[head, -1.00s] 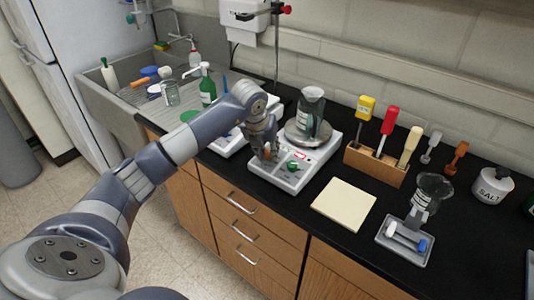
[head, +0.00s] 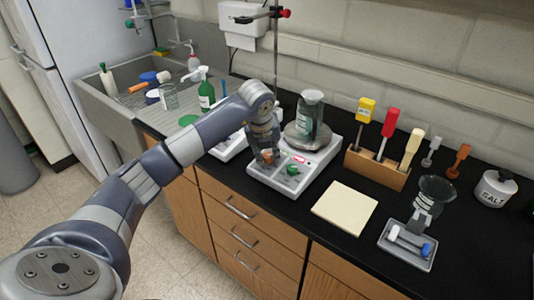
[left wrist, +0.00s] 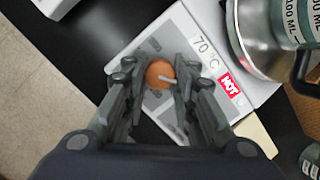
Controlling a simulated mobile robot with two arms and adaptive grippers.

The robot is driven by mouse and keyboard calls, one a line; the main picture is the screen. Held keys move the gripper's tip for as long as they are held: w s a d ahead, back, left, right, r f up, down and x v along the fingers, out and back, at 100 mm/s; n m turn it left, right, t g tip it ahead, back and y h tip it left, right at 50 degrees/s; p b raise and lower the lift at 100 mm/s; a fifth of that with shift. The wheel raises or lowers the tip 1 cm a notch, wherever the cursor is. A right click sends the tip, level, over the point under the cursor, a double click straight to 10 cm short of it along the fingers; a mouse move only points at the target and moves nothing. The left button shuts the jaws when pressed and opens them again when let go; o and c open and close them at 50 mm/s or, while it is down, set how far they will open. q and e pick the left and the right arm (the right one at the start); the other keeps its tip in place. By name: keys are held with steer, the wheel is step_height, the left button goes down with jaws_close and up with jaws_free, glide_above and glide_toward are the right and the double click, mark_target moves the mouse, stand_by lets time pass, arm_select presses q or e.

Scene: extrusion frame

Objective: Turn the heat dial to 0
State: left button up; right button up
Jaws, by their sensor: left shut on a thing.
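The hot plate (head: 310,175) is a white unit on the black counter, with a round metal top that holds a beaker (head: 309,115). Its front panel has an orange dial (head: 267,157) at the left and a green dial (head: 292,170) at the right. My left gripper (head: 264,152) points down and is shut on the orange dial. In the left wrist view the orange dial (left wrist: 159,74) sits between my fingers, its white pointer toward the right. The panel there reads 70 °C, with a red HOT label (left wrist: 229,86). My right gripper is out of view.
A second white device (head: 230,146) stands just left of the hot plate. A wooden rack (head: 376,168) with coloured-handled tools stands to the right. A cream pad (head: 345,208) and a grey tray (head: 406,245) lie in front. A sink (head: 115,100) is at the left.

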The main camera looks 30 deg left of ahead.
arm_select(q)
steer(key=o, duration=1.1)
steer(key=shift+c, duration=0.2)
steer(key=v, duration=1.2)
